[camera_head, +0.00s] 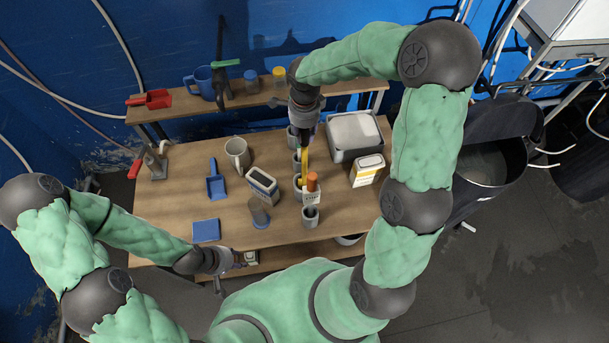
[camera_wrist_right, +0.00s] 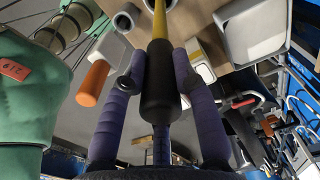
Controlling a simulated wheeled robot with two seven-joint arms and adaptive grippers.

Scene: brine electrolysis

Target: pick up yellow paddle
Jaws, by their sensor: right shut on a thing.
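The yellow paddle (camera_head: 304,168) hangs roughly upright below my right gripper (camera_head: 304,122), over the row of grey cups on the wooden table. In the right wrist view, its yellow shaft (camera_wrist_right: 159,22) and black handle run between the purple fingers of my right gripper (camera_wrist_right: 159,68), which are shut on the handle. The paddle's lower end is near a grey cup (camera_head: 298,189); I cannot tell whether it is inside. My left gripper (camera_head: 236,260) is low at the table's front edge, away from the paddle. Its fingers are too small to read.
An orange-topped item (camera_head: 312,182) stands close beside the paddle, behind a front grey cup (camera_head: 310,217). A grey tub (camera_head: 354,132) and white container (camera_head: 367,171) stand to the right. A mug (camera_head: 237,153), blue dustpan (camera_head: 215,186) and blue pad (camera_head: 206,230) lie left.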

